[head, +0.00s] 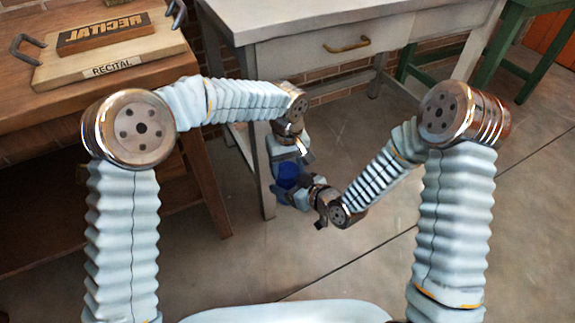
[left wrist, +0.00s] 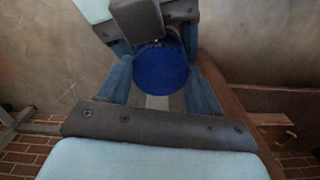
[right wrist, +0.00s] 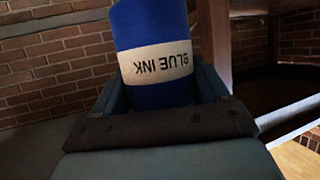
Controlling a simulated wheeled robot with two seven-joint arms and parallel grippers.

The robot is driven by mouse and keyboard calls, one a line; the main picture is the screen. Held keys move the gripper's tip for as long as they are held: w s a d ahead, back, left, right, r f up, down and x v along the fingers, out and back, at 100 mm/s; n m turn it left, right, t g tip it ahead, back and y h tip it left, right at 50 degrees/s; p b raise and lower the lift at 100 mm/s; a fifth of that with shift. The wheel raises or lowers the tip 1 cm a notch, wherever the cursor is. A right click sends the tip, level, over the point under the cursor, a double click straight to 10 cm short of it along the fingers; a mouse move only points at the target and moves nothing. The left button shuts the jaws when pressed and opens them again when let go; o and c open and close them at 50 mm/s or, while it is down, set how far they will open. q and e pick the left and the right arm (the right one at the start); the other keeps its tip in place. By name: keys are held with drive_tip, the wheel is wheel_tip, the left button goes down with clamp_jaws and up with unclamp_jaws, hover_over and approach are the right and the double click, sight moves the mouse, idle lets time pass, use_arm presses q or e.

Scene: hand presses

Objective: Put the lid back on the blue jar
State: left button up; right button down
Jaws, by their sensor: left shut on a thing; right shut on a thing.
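The blue jar (right wrist: 155,28) shows in the right wrist view with its white "BLUE INK" label upside down in the picture. My right gripper (right wrist: 160,90) is shut on the jar's body, one finger on each side. In the head view the jar (head: 289,174) is a small blue patch between my two grippers, mostly hidden. My left gripper (left wrist: 160,80) comes from above and is shut around a round blue top, apparently the lid (left wrist: 160,70). I cannot tell whether the lid touches the jar's rim or is apart from it.
A wooden bench (head: 30,122) at the left holds a "RECITAL" plate (head: 110,67) with handles. A grey table (head: 285,62) with a drawer stands behind my grippers, its front leg (head: 252,150) close by. A green stand (head: 545,75) is at the right. The floor at right is clear.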

use_arm(q)
drive_tip(key=shift+m, duration=0.9)
drive_tip(key=o, duration=1.2)
drive_tip(key=shift+r, duration=2.3)
drive_tip(key=shift+r, duration=0.1)
drive_tip(key=shift+c, duration=0.4)
wheel_tip(320, 180, up, 3)
drive_tip(key=n, duration=0.3)
drive_tip(key=shift+r, duration=0.15)
